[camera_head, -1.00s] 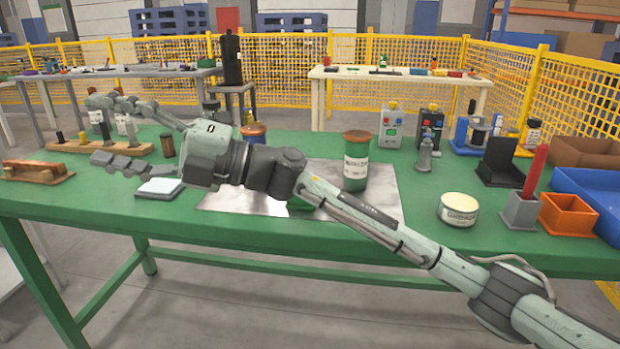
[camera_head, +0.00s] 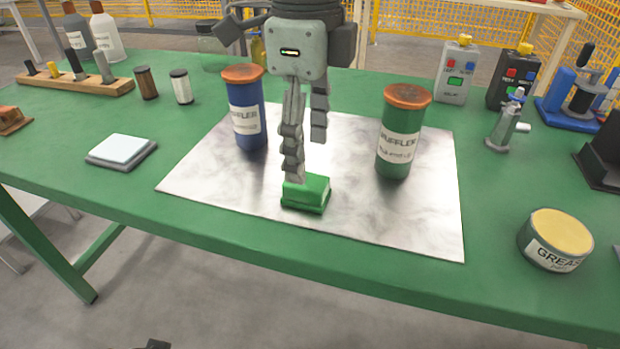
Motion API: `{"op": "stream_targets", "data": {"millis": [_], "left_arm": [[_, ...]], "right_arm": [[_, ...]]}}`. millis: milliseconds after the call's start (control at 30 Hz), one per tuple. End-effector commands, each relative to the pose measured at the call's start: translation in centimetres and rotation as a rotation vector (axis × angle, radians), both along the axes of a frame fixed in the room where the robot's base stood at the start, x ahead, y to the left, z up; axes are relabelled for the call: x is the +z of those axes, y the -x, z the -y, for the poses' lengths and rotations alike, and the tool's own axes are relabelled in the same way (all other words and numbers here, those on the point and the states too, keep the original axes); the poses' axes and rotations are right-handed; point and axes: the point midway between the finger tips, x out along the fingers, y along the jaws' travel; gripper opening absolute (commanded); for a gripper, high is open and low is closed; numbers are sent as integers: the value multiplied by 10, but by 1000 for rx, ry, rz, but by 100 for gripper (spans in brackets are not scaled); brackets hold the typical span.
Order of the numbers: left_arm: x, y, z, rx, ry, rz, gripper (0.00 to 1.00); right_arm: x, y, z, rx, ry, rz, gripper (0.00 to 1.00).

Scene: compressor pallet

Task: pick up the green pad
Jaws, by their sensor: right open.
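The green pad (camera_head: 305,193) is a small green block lying on the shiny metal sheet (camera_head: 400,222) in the middle of the green table. My right gripper (camera_head: 306,158) points down from above, at the pad's far side. Its two fingers are apart, with nothing seen between them. The nearer fingertip overlaps the pad's back left corner in the picture; I cannot tell whether it touches. My left gripper is not in view.
A blue muffler can (camera_head: 247,117) stands left of the gripper and a green muffler can (camera_head: 398,145) stands right of it. A grease tin (camera_head: 556,240) is at the right front. A grey pad with a pale top (camera_head: 121,150) lies at left. The sheet's front is clear.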

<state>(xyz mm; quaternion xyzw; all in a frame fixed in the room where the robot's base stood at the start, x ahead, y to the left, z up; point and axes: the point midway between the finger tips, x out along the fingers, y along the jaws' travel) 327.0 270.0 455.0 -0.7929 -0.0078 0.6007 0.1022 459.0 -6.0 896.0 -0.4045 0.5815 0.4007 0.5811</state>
Motion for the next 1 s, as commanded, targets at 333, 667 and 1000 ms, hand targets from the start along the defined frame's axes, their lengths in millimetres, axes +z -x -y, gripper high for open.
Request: {"op": "stream_targets", "data": {"millis": [333, 667, 1000], "left_arm": [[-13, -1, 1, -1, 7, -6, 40], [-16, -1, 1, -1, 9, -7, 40], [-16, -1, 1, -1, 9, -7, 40]], "right_arm": [[-48, 3, -2, 1, -1, -3, 63], [-60, 2, -2, 1, -4, -3, 63], [-59, 2, -2, 1, -4, -3, 24]]}}
